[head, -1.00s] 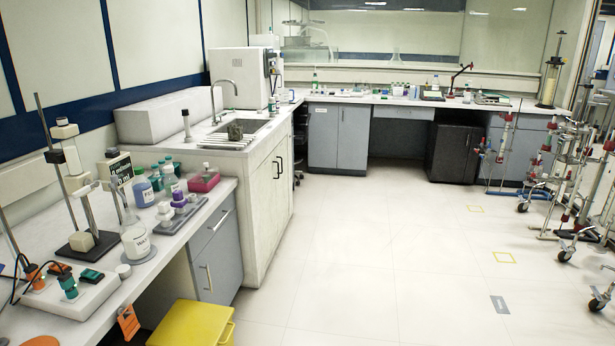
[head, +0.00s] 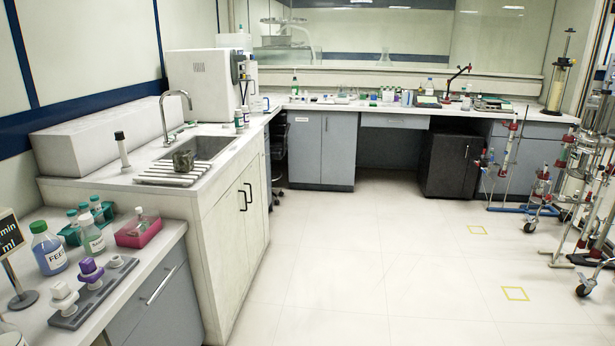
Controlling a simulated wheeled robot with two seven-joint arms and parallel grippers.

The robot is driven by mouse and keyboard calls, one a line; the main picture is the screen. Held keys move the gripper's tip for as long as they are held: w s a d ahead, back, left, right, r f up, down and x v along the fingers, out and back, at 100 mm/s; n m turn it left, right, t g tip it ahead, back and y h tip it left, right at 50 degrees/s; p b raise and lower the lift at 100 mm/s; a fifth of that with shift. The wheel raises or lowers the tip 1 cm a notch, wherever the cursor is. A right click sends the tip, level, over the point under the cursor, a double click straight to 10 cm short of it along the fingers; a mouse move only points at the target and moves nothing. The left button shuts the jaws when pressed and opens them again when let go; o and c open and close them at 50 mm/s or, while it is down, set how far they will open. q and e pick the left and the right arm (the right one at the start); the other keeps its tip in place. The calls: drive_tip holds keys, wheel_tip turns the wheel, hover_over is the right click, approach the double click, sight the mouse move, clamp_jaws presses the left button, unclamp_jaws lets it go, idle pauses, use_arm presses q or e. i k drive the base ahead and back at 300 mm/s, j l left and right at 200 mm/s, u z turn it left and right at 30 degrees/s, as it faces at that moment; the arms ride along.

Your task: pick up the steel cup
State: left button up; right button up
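A small dark grey, shiny cup-like thing (head: 183,160) stands on a white slatted rack (head: 170,175) at the front of the sink, on the left counter. It looks like the steel cup, but it is too small to be sure. Neither of my grippers shows in the head view.
A sink with a tall tap (head: 166,112) lies behind the rack, and a black-capped bottle (head: 121,148) stands to its left. The near-left bench holds bottles, a pink tray (head: 138,232) and a grey holder (head: 93,295). The floor (head: 340,265) ahead is clear; glassware stands fill the right.

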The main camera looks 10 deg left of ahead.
sight(183, 161)
drive_tip(key=i+l+u, duration=0.1)
drive_tip(key=i, duration=1.35)
drive_tip(key=i+l+u, duration=0.2)
drive_tip(key=i, duration=0.2)
drive_tip(key=i+u, duration=0.2)
drive_tip(key=i, duration=0.2)
drive_tip(key=i+l+u, duration=0.2)
drive_tip(key=i, duration=0.2)
